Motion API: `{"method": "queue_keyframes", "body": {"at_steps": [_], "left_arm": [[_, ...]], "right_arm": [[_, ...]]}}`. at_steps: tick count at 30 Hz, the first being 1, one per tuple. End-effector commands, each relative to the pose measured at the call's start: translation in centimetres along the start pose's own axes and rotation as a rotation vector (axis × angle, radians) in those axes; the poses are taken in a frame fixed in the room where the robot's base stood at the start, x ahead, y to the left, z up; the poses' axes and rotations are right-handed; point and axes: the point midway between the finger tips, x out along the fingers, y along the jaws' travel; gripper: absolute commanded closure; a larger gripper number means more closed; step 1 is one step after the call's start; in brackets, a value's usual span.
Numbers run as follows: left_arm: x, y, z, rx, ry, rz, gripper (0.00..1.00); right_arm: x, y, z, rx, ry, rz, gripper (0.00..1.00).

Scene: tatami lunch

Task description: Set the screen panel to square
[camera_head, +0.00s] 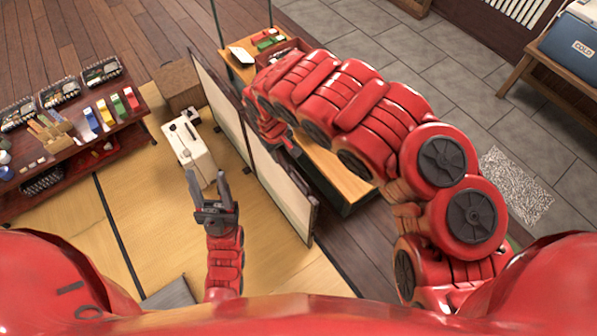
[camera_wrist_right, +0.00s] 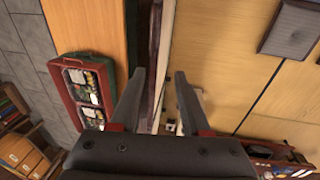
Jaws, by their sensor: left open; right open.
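The folding screen stands on the tatami edge in the head view, with a far panel (camera_head: 219,98) and a near panel (camera_head: 283,190). Both have pale faces and dark frames, and they run in nearly one line. My right arm reaches over the screen; its gripper is mostly hidden there. In the right wrist view my right gripper (camera_wrist_right: 159,76) is open, and a panel (camera_wrist_right: 166,45) shows nearly edge-on between its fingers. I cannot tell whether they touch it. My left gripper (camera_head: 206,180) is open and empty, left of the near panel.
A white appliance (camera_head: 190,150) stands on the tatami beyond my left gripper, beside a brown box (camera_head: 180,84). A low dark table (camera_head: 125,130) with trays is at left. A wooden counter (camera_head: 335,175) lies right of the screen. A blue cooler (camera_head: 575,50) is far right.

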Motion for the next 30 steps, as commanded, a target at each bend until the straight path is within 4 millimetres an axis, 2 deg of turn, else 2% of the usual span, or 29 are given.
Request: {"method": "queue_keyframes", "body": {"at_steps": [2, 5, 14, 19, 21, 30], "left_arm": [[0.1, 0.0, 0.0, 0.000, 0.000, 0.000, 0.50], [-0.7, 0.0, 0.1, 0.000, 0.000, 0.000, 0.50], [-5.9, 0.3, 1.0, 0.000, 0.000, 0.000, 0.50], [-9.0, 0.5, 1.5, 0.000, 0.000, 0.000, 0.50], [-8.2, 0.4, 1.4, 0.000, -0.001, 0.000, 0.50], [-8.3, 0.4, 1.4, 0.000, 0.000, 0.000, 0.50]], "right_arm": [[-0.6, 1.0, 1.2, -0.003, -0.039, 0.027, 0.53], [-0.1, 1.3, 1.8, -0.004, -0.058, 0.038, 0.53], [5.3, 1.3, 2.1, -0.002, -0.057, 0.035, 0.53], [9.2, 1.2, 2.4, -0.004, -0.058, 0.033, 0.53], [9.7, 1.5, 2.5, -0.004, -0.059, 0.030, 0.53], [14.5, 1.6, 2.6, -0.003, -0.055, 0.031, 0.53]]}}
